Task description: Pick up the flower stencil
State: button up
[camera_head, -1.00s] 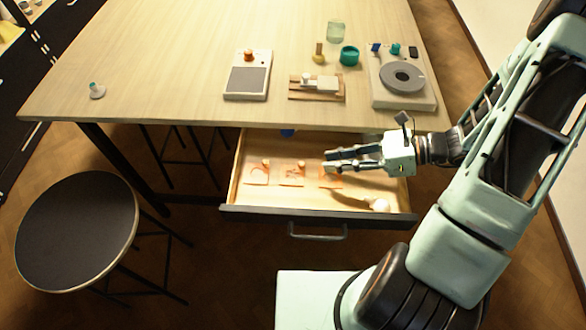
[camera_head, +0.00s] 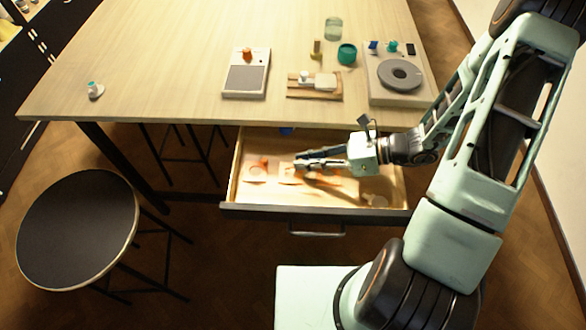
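The open drawer (camera_head: 318,211) under the table holds several thin orange-toned stencils. The left stencil (camera_head: 255,172) lies flat, with a small orange knob and a curved cut-out. The middle stencil (camera_head: 287,173) lies to its right, partly covered by my gripper. A third, to the right, is mostly hidden below my gripper. The cut-outs are too small to tell which one is the flower. My gripper (camera_head: 297,160) points left, low over the drawer, with its fingertips at the middle stencil's knob. I cannot tell whether the fingers touch it or hold it.
A pale round item (camera_head: 374,200) lies at the drawer's front right. The table (camera_head: 180,70) above carries a scale (camera_head: 246,80), a board (camera_head: 314,88), a teal cup (camera_head: 347,54) and a wheel unit (camera_head: 399,78). A black stool (camera_head: 76,232) stands at left.

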grip_shut()
